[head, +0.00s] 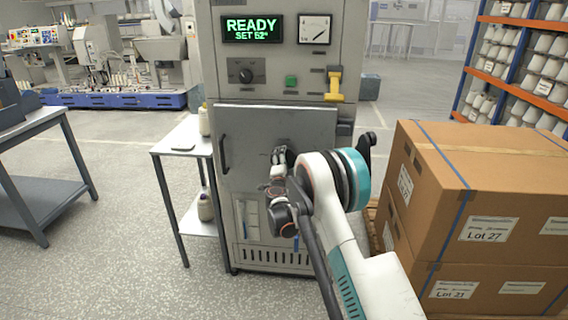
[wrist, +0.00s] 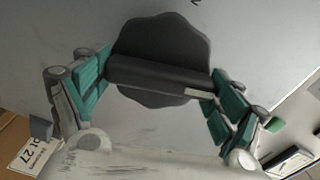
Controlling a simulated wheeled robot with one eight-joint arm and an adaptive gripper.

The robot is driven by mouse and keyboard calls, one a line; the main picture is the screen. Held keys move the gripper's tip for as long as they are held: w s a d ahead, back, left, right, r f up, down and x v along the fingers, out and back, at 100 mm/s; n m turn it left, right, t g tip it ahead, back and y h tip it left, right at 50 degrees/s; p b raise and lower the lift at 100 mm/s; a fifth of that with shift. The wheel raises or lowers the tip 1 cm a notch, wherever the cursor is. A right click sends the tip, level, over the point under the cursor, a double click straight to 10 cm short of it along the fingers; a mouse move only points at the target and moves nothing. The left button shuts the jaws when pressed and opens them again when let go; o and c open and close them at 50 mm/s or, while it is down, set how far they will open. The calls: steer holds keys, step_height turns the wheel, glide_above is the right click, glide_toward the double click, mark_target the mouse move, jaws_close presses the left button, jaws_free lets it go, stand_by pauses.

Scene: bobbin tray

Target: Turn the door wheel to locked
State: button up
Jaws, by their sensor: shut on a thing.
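The door wheel (wrist: 160,40) is a dark grey lobed disc with a raised bar across it and a pale mark near the bar's right end. It sits on the grey door (head: 240,135) of the cabinet. My gripper (wrist: 158,82) is shut on the wheel's bar, with one teal-padded finger at each end. In the head view my gripper (head: 279,158) is at the door's right half and hides most of the wheel. A small dark mark shows on the door at the wrist view's top edge, cut off by the frame.
The cabinet's display (head: 252,28) reads READY. A yellow handle (head: 334,84) is at the cabinet's right side. Cartons (head: 480,190) stand close on the right of my arm. A small side table (head: 183,145) with bottles stands left of the door. The floor at front left is clear.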

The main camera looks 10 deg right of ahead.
steer(key=shift+w+m, duration=0.1)
steer(key=shift+m, duration=1.4)
steer(key=o, duration=0.9)
steer(key=shift+f, duration=0.1)
steer(key=v, duration=1.2)
